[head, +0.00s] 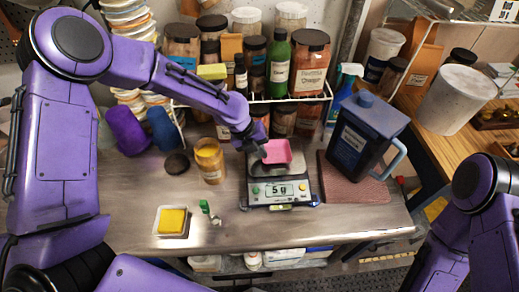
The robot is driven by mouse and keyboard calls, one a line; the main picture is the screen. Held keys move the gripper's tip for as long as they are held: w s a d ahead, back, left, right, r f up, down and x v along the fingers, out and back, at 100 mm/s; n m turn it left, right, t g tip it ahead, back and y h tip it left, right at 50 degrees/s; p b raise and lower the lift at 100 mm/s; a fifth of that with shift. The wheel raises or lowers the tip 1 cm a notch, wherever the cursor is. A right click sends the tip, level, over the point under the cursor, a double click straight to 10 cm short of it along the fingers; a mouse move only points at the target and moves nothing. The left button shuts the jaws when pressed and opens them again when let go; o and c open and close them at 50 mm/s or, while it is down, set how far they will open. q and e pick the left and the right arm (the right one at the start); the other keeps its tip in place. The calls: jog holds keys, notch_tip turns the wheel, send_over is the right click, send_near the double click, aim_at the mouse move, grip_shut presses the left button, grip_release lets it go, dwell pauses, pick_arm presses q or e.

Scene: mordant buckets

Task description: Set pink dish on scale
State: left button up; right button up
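The pink dish (281,151) is over the rear part of the scale (255,196), near its weighing plate. I cannot tell whether its underside touches the plate. The scale's display reads 5 g. My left gripper (264,153) reaches in from the left and is at the dish's left edge, with a grey finger overlapping the dish. Its fingers are too small and partly hidden to tell whether they are closed on the rim. My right arm shows at the lower right, but its gripper is out of view.
A dark blue jug (362,135) stands on a reddish board (345,186) right of the scale. Left are a mustard-coloured jar (210,160), a dish with a yellow block (172,221) and a small green-topped item (205,207). A rack of jars and bottles stands behind. The front bench is mostly clear.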

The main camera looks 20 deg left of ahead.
pick_arm(q)
jog(key=o, duration=0.4)
jog(key=shift+w, duration=0.1)
jog(key=shift+r, duration=0.2)
jog(key=b+v, duration=0.2)
jog(key=v, duration=1)
jog(key=shift+f, duration=0.1)
